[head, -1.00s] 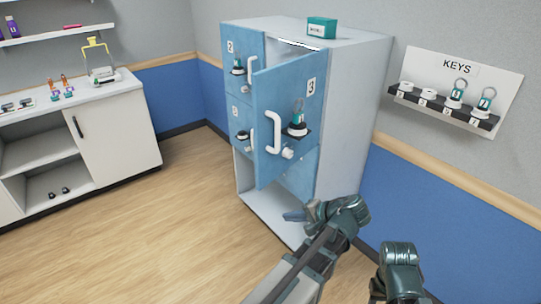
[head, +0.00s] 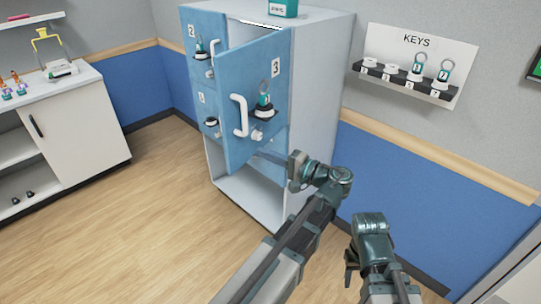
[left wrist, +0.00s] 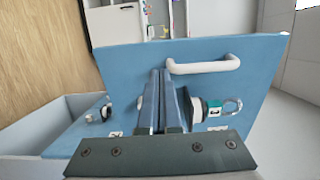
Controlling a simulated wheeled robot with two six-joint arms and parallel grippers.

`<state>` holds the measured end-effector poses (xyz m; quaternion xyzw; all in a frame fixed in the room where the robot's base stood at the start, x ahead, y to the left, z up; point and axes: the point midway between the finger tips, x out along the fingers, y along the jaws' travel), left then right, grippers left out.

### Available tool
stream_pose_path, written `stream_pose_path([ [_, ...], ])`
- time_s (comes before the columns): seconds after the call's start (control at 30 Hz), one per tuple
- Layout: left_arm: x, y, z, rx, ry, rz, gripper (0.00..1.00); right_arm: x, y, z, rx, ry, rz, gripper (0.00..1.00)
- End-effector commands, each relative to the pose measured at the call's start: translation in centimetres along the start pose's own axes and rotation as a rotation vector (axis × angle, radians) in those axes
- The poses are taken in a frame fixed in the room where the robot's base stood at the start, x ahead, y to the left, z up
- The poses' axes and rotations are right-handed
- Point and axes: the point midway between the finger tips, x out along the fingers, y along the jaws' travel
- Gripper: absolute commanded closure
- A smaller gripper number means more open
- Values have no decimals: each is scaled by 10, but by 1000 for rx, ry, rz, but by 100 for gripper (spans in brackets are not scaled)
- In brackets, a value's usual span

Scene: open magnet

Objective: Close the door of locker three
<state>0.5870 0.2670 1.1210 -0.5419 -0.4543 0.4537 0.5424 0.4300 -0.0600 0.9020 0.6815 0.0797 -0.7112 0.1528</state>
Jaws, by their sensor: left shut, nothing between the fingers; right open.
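The door of locker three (head: 255,75) is blue, marked 3, and stands swung open at an angle from the cabinet. It carries a white handle (head: 240,116) and a small dark ledge with a teal key (head: 264,103) on a white knob. My left gripper (head: 264,156) is shut and empty at the lower right part of this door; I cannot tell whether it touches. In the left wrist view its closed fingers (left wrist: 160,75) point across the door panel (left wrist: 120,65), beside the handle (left wrist: 203,66). My right gripper (head: 350,265) is open and empty, low and away from the cabinet.
The locker cabinet (head: 325,70) has other blue doors at left, including one marked 2 (head: 205,30), and an open lower bay. A teal box (head: 284,8) sits on top. A key rack (head: 410,80) hangs on the right wall. Floor (head: 150,220) at left is clear.

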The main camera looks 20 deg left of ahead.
Motion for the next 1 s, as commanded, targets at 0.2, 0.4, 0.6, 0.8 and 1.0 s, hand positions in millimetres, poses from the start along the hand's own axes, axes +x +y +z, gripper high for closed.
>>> stream_pose_path([
  [0.2, 46, 0, 1, 0, -3, 1, 100, 0, 0, 0, 0, 0, 0, 50],
  [0.4, 77, 0, 0, 0, -2, 1, 100, 0, 0, 0, 0, 0, 0, 50],
  [0.6, 92, 0, 0, 0, 0, 1, 100, 0, 0, 0, 0, 0, 0, 50],
  [0.8, 95, 0, 0, 0, 1, 1, 100, 0, 0, 0, 0, 0, 0, 50],
  [1.0, 95, 0, 0, 0, 1, 1, 100, 0, 0, 0, 0, 0, 0, 50],
])
